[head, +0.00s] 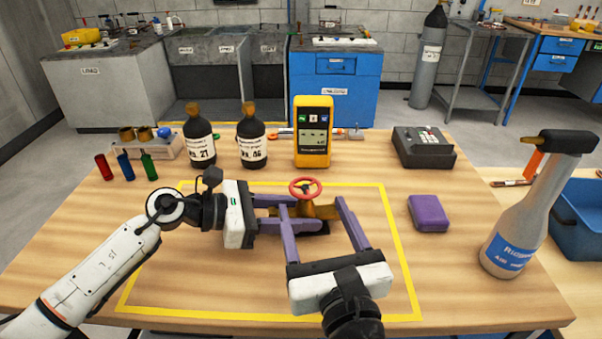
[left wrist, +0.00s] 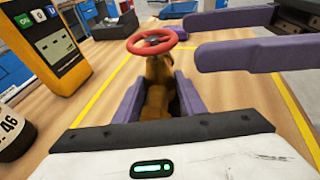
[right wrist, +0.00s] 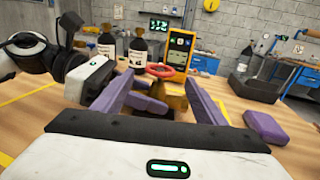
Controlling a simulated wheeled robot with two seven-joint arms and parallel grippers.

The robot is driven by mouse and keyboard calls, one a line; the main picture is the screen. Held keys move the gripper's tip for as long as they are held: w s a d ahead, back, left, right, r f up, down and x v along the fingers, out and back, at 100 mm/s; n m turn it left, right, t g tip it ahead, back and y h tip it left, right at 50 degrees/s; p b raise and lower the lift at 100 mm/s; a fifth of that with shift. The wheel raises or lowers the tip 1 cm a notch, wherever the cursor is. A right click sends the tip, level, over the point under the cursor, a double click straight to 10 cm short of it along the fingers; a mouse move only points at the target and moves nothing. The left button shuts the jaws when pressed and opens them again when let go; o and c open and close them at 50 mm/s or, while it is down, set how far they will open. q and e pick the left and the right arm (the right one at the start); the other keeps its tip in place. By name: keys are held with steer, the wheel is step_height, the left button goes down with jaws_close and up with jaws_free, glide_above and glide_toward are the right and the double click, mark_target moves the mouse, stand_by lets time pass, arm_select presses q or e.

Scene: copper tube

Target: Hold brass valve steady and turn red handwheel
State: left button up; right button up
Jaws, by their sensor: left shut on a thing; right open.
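The brass valve (head: 322,211) lies in the yellow-taped area of the table, with the red handwheel (head: 305,187) upright on top of it. My left gripper (head: 303,213) comes in from the left and is shut on the valve body; in the left wrist view the brass body (left wrist: 158,97) sits between its purple fingers, with the handwheel (left wrist: 152,41) beyond. My right gripper (head: 312,203) comes from the front and is open, its fingers spread on either side of the valve. The right wrist view shows the handwheel (right wrist: 159,70) between and beyond these fingers. Finger contact with the wheel cannot be told.
A yellow meter (head: 313,140) and two dark bottles (head: 200,143) stand behind the valve. Coloured tubes (head: 126,167) stand at the left. A purple box (head: 428,213), a dark device (head: 423,148) and a spray bottle (head: 520,220) are to the right. The taped area's left front is clear.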

mark_target(302, 177)
steer(key=x, duration=1.1)
steer(key=shift+w, duration=0.1)
steer(key=c, duration=1)
